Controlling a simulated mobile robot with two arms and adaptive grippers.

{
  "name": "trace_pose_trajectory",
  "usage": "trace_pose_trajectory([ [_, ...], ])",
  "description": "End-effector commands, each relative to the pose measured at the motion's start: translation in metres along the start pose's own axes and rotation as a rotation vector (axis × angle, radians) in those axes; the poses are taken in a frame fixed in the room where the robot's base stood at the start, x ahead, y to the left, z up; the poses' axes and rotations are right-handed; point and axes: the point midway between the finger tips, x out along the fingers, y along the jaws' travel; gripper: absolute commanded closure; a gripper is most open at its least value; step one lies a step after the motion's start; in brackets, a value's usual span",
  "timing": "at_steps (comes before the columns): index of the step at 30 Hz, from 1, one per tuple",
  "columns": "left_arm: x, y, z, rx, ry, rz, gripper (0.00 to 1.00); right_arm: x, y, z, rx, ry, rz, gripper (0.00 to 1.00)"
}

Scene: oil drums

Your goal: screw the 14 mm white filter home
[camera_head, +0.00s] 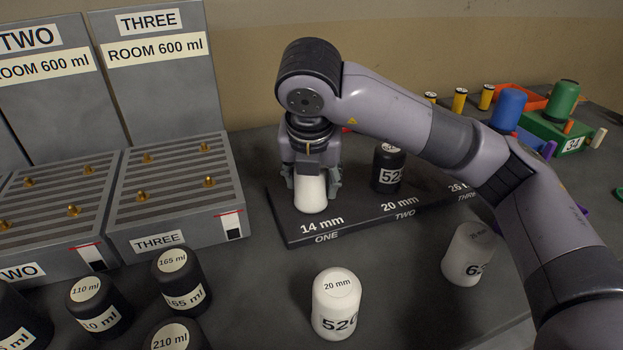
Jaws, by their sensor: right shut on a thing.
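The white filter (311,197) stands upright at the 14 mm place, marked ONE, on the dark filter board (345,226). My right gripper (312,180) points straight down over it, with its fingers on both sides of the filter's upper part, shut on it. The filter's top and any label there are hidden by the gripper. I cannot tell whether its base is seated on the board. The left gripper is not in view.
A black 52-labelled filter (388,172) stands at the 20 mm place. A white 20 mm filter (338,306) and a greyish one (468,255) stand in front. Black drums (183,283) stand left, before grated stations (172,190). Coloured items (508,108) fill the back right.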

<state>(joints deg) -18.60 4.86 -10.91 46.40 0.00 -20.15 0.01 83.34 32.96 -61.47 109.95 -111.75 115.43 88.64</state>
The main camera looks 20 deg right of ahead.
Motion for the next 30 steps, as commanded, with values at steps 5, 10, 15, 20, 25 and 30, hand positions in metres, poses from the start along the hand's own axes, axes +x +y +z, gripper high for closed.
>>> trace_pose_trajectory([
  [5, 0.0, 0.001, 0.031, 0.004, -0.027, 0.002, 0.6, -0.001, 0.0, 0.0, 0.059, 0.002, -0.024, 0.9],
  [10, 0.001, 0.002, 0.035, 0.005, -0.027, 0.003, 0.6, 0.001, 0.0, -0.001, 0.072, 0.001, -0.028, 0.9],
  [15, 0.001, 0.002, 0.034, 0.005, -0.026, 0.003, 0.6, 0.001, 0.0, -0.001, 0.071, 0.002, -0.028, 0.9],
  [20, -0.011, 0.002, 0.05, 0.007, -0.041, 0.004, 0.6, -0.005, 0.001, 0.001, 0.156, -0.001, -0.066, 0.9],
  [25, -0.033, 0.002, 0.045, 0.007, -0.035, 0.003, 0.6, -0.006, 0.0, 0.001, 0.351, -0.005, -0.149, 0.9],
  [30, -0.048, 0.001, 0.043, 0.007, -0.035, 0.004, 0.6, -0.003, 0.0, -0.001, 0.522, -0.009, -0.22, 0.9],
])
